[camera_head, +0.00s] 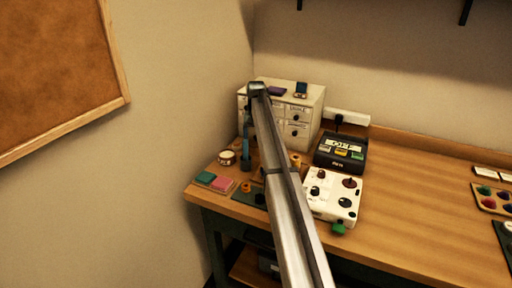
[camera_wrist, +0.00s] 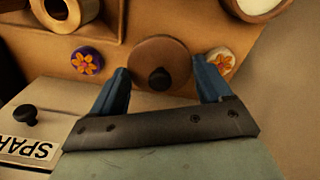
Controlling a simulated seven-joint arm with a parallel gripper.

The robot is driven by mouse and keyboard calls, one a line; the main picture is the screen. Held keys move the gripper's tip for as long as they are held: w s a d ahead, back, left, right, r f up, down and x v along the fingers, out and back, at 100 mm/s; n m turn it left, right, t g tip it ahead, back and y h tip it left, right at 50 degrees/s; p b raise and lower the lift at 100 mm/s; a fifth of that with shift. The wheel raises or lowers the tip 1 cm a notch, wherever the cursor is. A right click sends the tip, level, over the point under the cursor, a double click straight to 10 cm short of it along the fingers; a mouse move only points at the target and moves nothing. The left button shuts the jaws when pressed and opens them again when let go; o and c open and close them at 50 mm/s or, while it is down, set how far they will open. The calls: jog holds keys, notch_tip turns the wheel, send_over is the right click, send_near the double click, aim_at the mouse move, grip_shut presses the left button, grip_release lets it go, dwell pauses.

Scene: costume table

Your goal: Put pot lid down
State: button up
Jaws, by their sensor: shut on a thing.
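The pot lid (camera_wrist: 160,60) is a flat brown disc with a black knob. In the wrist view it sits between the two blue fingers of my gripper (camera_wrist: 162,82), which are shut on it. I cannot tell whether it touches the tabletop. In the camera_head view my gripper (camera_head: 246,162) points down at the table's left end, in front of the white drawer unit (camera_head: 304,107). The lid cannot be made out there. No pot can be clearly identified.
In the wrist view a purple flower button (camera_wrist: 87,61) and a white flower button (camera_wrist: 221,61) lie close on either side of the lid. A tape roll (camera_head: 227,157) and pink and teal pads (camera_head: 222,183) are nearby. A white console (camera_head: 332,196) stands right.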

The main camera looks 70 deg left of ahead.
aim_at(256, 141)
jog(key=shift+f, duration=2.25)
jog(key=shift+f, duration=0.15)
jog(key=o, duration=1)
jog(key=shift+c, duration=0.2)
notch_tip(256, 141, up, 12)
jog(key=shift+f, duration=0.1)
jog(key=shift+r, duration=0.25)
